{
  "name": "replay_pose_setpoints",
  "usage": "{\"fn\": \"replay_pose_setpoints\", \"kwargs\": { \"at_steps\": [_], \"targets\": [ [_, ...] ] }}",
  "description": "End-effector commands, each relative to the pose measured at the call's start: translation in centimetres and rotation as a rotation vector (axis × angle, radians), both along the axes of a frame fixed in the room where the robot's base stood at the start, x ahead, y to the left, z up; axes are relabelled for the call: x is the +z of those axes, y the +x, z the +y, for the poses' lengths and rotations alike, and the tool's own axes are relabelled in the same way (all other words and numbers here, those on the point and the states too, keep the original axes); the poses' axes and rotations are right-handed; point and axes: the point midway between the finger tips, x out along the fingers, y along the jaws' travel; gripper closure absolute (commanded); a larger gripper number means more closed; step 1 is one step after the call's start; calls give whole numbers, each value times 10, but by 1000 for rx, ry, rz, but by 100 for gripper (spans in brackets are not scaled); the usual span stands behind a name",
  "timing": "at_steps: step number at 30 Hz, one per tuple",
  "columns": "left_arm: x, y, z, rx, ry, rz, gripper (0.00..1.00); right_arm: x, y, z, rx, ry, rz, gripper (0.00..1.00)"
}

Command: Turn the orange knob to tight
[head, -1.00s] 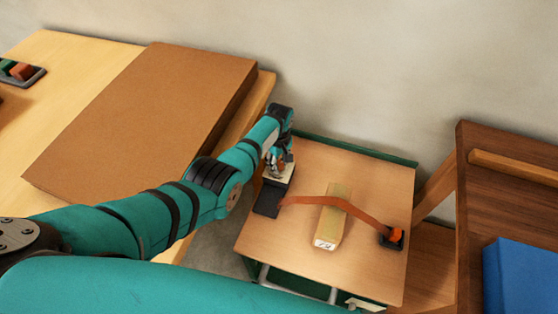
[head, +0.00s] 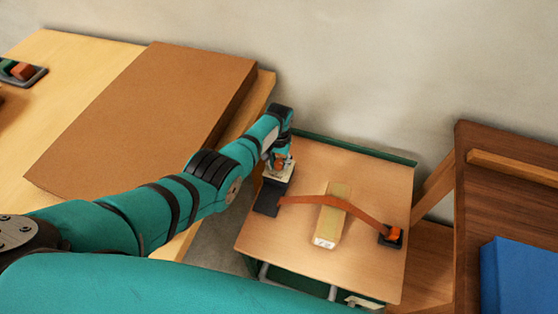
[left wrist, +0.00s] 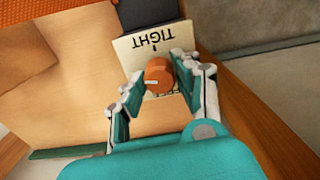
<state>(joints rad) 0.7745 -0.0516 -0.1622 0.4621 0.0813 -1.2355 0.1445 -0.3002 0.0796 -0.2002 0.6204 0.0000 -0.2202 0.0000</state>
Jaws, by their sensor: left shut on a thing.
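The orange knob (left wrist: 158,75) shows in the left wrist view, between the fingers of my left gripper (left wrist: 160,88). A pale line on the knob's face lies roughly crosswise in that view. The knob sits on a cream label plate (left wrist: 135,48) that reads TIGHT, upside down there; other lettering is partly hidden by the fingers. In the head view my left gripper (head: 279,164) is over the plate at the table's far left, shut on the knob. My right gripper is not in view.
An orange strap (head: 335,202) arches over a wooden block (head: 327,237) from a dark base (head: 268,198) to an orange-and-black fitting (head: 391,235) on the small table (head: 290,246). A brown board (head: 140,115) lies left; a wooden bench (head: 510,200) with a blue item (head: 520,275) stands right.

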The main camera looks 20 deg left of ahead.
Motion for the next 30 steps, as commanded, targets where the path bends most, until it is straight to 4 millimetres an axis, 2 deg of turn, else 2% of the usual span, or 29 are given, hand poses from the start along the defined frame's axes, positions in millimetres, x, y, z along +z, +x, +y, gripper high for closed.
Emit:
{"fn": "replay_pose_setpoints", "kwargs": {
  "at_steps": [30],
  "targets": [
    [-1,-1,0,-957,0,2,100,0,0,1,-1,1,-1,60]
  ]
}}
